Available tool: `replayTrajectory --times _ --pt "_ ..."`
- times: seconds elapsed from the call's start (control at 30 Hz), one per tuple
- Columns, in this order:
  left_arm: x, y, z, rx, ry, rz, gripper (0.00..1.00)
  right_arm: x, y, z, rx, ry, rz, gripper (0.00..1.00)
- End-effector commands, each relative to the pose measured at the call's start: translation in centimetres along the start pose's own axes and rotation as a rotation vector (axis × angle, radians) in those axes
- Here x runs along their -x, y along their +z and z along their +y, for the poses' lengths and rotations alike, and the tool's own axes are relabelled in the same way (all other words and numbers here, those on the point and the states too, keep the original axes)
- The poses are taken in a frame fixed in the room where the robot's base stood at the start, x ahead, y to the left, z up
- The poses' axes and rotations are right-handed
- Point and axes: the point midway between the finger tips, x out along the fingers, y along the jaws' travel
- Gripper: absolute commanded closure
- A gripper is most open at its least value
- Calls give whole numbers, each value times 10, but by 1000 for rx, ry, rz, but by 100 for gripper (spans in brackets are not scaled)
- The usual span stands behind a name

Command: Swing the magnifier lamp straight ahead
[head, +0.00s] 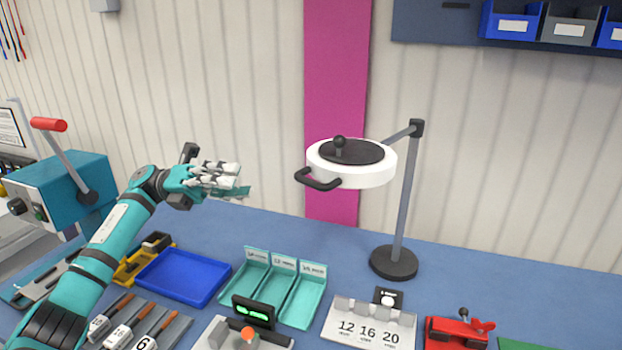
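The magnifier lamp (376,172) has a round white head with a dark top, a small black knob and a black loop handle (318,181). The handle sticks out to the left and toward me. A grey arm joins the head to an upright post (406,195) on a round dark base (394,263) on the blue table. My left gripper (238,181) is in the air left of the lamp, its fingers pointing right toward the handle. A clear gap separates them and nothing shows held. The finger spacing is hard to judge. My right gripper is out of view.
A blue tray (184,277), teal bins (273,287), a numbered plate (368,328) and a red vise-like tool (457,334) sit on the blue table (490,280). A teal machine with a red-handled lever (62,181) stands left. Air between gripper and lamp is clear.

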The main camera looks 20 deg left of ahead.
Motion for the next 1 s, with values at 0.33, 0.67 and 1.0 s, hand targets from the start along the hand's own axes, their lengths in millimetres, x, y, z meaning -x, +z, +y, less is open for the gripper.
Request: replayTrajectory --times 0.33,0.67,1.0 --pt "-79 2 -5 3 -3 3 66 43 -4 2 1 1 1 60" --pt "-135 2 -3 1 -3 1 66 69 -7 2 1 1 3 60" --pt "-147 0 0 0 0 0 66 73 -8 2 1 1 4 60"
